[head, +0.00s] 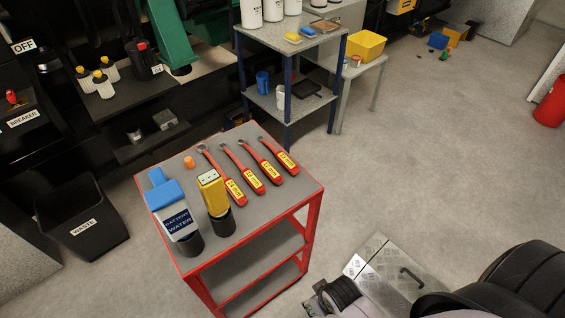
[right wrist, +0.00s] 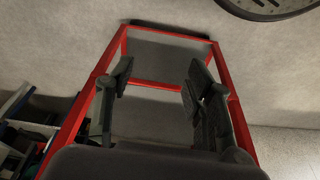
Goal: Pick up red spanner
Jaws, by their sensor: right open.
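Several spanners with red handles, yellow labels and grey heads lie side by side on the grey top of a red trolley (head: 305,190). The leftmost spanner (head: 226,178) is the longest and the rightmost spanner (head: 280,156) looks the shortest. The labels are too small to read surely. My right gripper (head: 322,300) is low at the bottom of the head view, right of the trolley and apart from the spanners. In the right wrist view my right gripper (right wrist: 158,82) is open and empty, with the trolley's red frame (right wrist: 235,105) beyond its fingers. My left gripper is not seen.
A blue-capped battery water bottle (head: 175,212) and a yellow device (head: 213,192) stand at the trolley's near left, with a small orange item (head: 189,162) behind. A waste bin (head: 88,230) is at left. A blue-legged table (head: 330,38) stands behind.

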